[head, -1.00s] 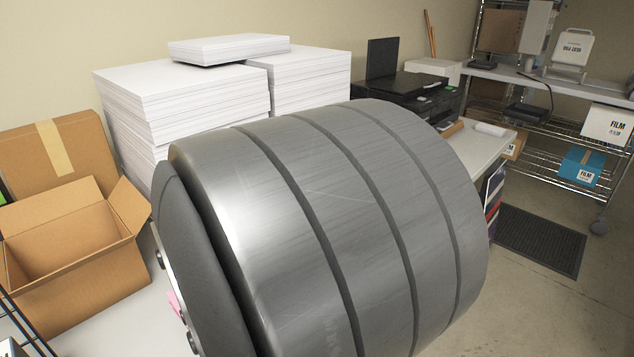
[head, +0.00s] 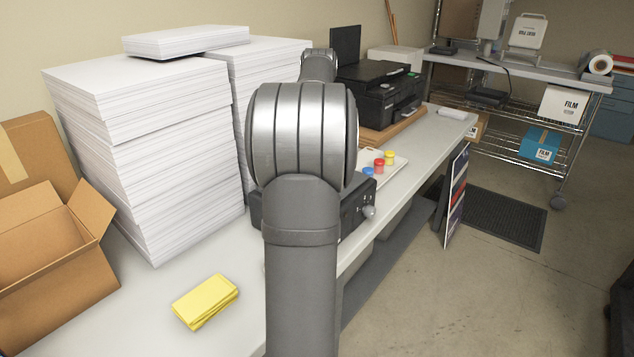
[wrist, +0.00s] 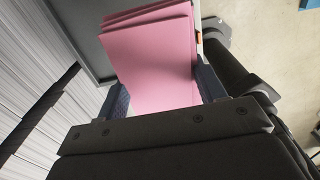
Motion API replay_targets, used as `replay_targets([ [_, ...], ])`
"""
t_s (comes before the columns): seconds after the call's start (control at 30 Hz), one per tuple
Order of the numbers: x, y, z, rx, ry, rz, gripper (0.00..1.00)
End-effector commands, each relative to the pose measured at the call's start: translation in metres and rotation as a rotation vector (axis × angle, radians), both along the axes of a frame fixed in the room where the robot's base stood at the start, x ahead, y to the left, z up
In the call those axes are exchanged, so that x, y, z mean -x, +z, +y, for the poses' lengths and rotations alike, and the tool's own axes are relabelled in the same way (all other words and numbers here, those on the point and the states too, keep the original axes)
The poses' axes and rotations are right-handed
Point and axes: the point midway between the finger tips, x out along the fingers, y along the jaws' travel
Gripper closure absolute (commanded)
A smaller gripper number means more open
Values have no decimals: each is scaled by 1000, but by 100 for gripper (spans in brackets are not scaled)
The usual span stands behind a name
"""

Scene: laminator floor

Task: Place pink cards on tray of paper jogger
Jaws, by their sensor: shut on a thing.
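The pink cards (wrist: 152,60) show in the wrist view as a stack, slightly fanned at the far edge. My gripper (wrist: 162,92) is shut on them, with one dark finger on each side. The paper jogger (head: 352,212) is a dark box with a knob on the table, partly hidden behind my arm in the head view. In the wrist view a grey flat surface with a pale edge (wrist: 75,35), perhaps its tray, lies beyond the cards. I cannot tell whether the cards touch it. My gripper and the pink cards are hidden in the head view.
Tall white paper stacks (head: 150,140) stand left of the jogger. An open cardboard box (head: 50,250) is at far left. Small colored-lid jars (head: 379,163) and a black printer (head: 385,95) stand behind the jogger.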

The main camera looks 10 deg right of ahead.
Motion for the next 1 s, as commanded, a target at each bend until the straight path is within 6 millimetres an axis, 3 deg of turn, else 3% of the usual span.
replay_targets([
  [0.03,-5,3,-23,0,-9,-1,67],
  [0.1,-8,7,-47,0,-10,0,67],
  [0.2,-11,11,-74,0,-10,-1,67],
  [0.37,-13,13,-93,-1,-8,1,67],
  [0.47,-20,6,-87,-1,-4,2,67],
  [0.8,-67,-39,-28,0,-3,1,67],
  [1.0,-83,-53,-9,0,-7,0,67],
])
